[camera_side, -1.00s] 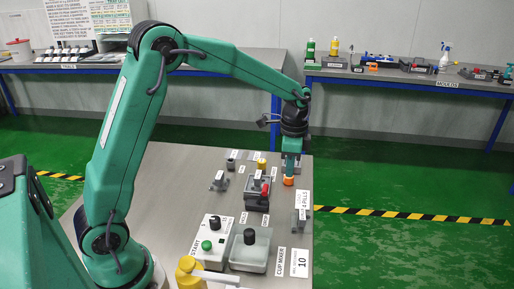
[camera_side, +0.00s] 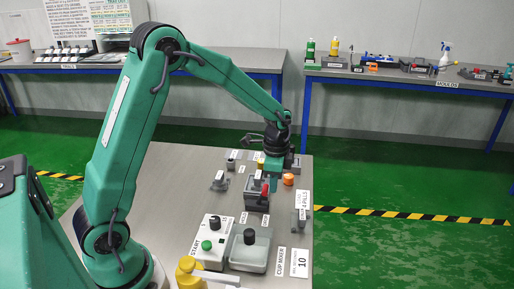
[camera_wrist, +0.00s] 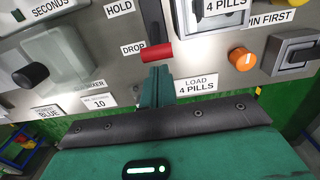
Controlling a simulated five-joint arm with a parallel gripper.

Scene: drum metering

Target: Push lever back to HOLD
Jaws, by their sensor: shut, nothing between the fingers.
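The lever has a red handle (camera_wrist: 157,52) on a dark arm. In the wrist view the handle lies beside the DROP label (camera_wrist: 132,48), with the HOLD label (camera_wrist: 120,8) farther up. In the side view the red handle (camera_side: 265,188) stands at the grey lever box (camera_side: 257,201). My gripper (camera_wrist: 160,72) is shut and empty, its fingertips right at the handle's near edge in the wrist view. I cannot tell whether they touch. In the side view my gripper (camera_side: 273,179) is low, just behind the handle, its tips partly hidden.
An orange knob (camera_side: 288,179) stands close to the right of my gripper. Small grey fixtures (camera_side: 220,181) stand to the left.

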